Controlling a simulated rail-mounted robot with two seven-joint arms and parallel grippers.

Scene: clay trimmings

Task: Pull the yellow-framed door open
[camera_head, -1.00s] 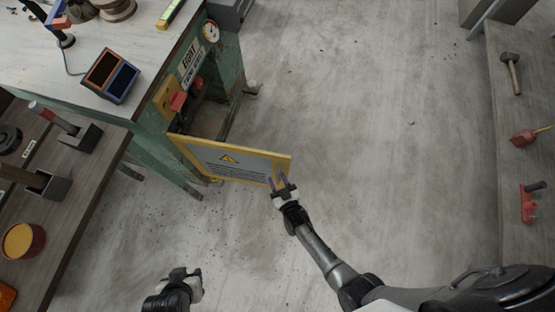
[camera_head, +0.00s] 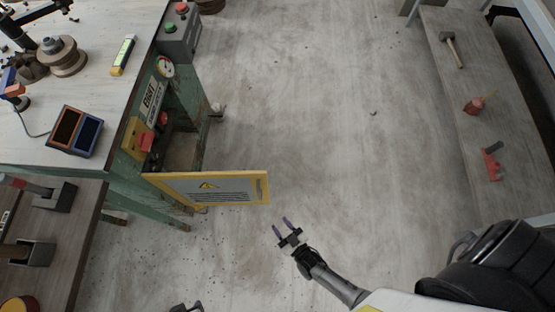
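The yellow-framed door (camera_head: 222,188) stands swung out from the green cabinet (camera_head: 190,108) under the workbench. It has a grey panel with a warning triangle and a yellow handle near its free right end. The cabinet opening (camera_head: 180,152) shows behind it. My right gripper (camera_head: 281,230) is open and empty, below and to the right of the door's free end, apart from it. My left gripper (camera_head: 186,308) shows only as a small dark piece at the bottom edge; its fingers cannot be made out.
The workbench top (camera_head: 100,97) at left holds a blue-and-orange box (camera_head: 75,131). A side shelf (camera_head: 58,235) with tools is at lower left. A long shelf (camera_head: 478,135) with a hammer (camera_head: 452,50) and red tools runs along the right. The floor (camera_head: 330,120) between is clear.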

